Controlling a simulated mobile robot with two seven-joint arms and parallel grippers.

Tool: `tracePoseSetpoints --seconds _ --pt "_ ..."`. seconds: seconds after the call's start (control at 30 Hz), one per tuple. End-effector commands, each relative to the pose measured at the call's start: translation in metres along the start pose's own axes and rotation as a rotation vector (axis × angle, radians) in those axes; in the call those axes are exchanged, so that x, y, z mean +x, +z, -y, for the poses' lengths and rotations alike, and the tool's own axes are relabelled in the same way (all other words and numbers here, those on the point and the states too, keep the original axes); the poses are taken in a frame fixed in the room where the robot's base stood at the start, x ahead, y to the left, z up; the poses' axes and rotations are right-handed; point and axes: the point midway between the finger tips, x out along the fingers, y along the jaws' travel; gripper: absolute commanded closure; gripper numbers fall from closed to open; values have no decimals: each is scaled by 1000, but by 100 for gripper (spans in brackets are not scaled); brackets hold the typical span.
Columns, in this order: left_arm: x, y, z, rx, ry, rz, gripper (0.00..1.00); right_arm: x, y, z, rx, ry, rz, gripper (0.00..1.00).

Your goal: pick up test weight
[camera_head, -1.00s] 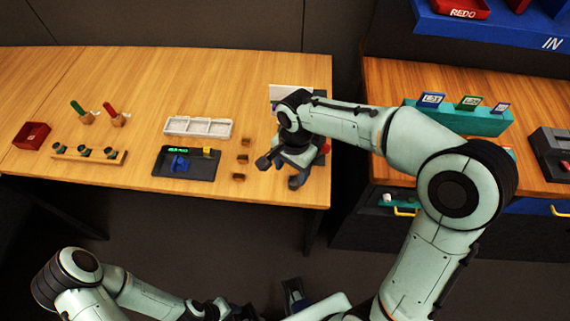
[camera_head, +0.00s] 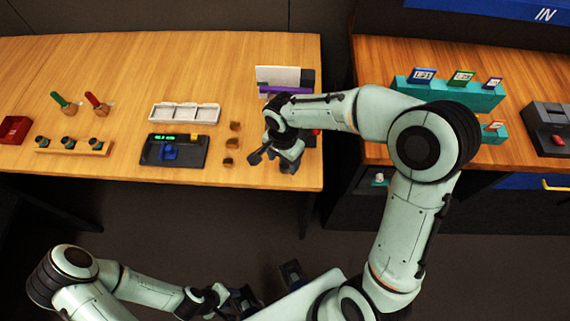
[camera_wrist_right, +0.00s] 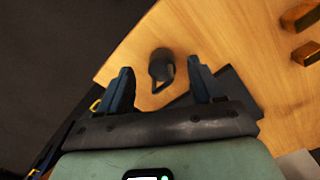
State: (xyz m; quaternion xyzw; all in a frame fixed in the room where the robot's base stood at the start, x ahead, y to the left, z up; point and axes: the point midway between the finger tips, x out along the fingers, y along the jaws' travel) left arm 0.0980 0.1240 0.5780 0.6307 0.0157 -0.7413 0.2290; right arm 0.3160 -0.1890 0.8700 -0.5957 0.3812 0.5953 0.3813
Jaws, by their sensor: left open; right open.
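A dark grey test weight (camera_wrist_right: 161,63) with a loop handle is on the wooden table in the right wrist view. In the head view my right gripper (camera_head: 271,160) is over the table's front right corner. I cannot make out the weight there; the gripper and arm seem to cover it. My left gripper (camera_head: 238,302) is low in front of the table, away from it, open and partly hidden.
Several small brown blocks (camera_head: 231,143) stand left of the right gripper. A white card (camera_head: 277,76) stands behind the gripper. A gap separates this table from the right counter (camera_head: 385,60).

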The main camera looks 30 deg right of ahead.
Motion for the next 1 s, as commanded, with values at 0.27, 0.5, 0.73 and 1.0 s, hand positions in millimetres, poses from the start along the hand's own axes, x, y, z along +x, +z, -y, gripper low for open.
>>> tracePoseSetpoints --seconds 0.27,0.5,0.73,1.0 --pt "1 0 0 0 0 0 57 30 -1 0 -1 1 0 35" --pt "1 0 0 0 0 0 57 30 -1 1 0 0 0 44" --pt "1 0 0 0 0 0 57 29 -1 1 0 -1 -1 100" --pt "0 0 0 0 0 0 57 27 -1 1 0 -2 -1 100"
